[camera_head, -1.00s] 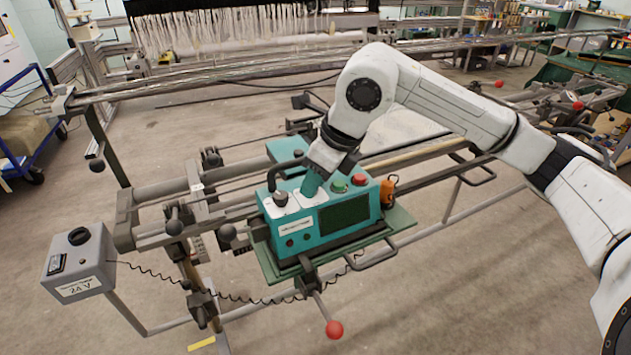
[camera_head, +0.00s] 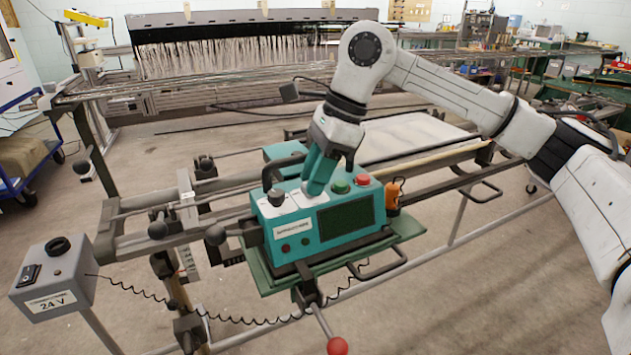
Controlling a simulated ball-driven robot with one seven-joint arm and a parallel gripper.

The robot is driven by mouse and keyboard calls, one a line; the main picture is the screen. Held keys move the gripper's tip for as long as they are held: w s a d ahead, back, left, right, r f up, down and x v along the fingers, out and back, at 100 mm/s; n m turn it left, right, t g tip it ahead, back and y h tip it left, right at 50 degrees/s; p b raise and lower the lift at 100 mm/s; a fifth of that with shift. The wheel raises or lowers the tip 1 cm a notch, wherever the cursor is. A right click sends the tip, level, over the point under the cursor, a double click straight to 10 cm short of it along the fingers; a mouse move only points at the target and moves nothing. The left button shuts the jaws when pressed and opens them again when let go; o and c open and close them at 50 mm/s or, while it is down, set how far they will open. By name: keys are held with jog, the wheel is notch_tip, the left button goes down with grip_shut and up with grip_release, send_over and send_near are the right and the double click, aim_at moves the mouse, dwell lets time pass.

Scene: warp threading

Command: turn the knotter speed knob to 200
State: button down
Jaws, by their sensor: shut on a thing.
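The teal knotter box (camera_head: 290,237) sits on the green tray of the rail carriage in the middle of the view. My gripper (camera_head: 314,191), with teal fingers, points down at the white dial plate on top of the box, left of the green button. It is shut on a knob there. The fingers hide that knob, so its pointer and the setting cannot be read. Another black knob (camera_head: 276,197) stands free on a white plate just left of my fingers.
A green button (camera_head: 341,187) and a red button (camera_head: 362,180) lie right of my fingers. A black curved handle (camera_head: 280,170) rises behind the left knob. An orange object (camera_head: 392,195) hangs at the box's right. A grey 24 V box (camera_head: 55,280) stands at the left.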

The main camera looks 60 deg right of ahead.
jog(key=shift+n, duration=0.6)
jog(key=c, duration=0.8)
grip_release()
jog(key=shift+r+m, duration=0.1)
jog(key=shift+m, duration=0.2)
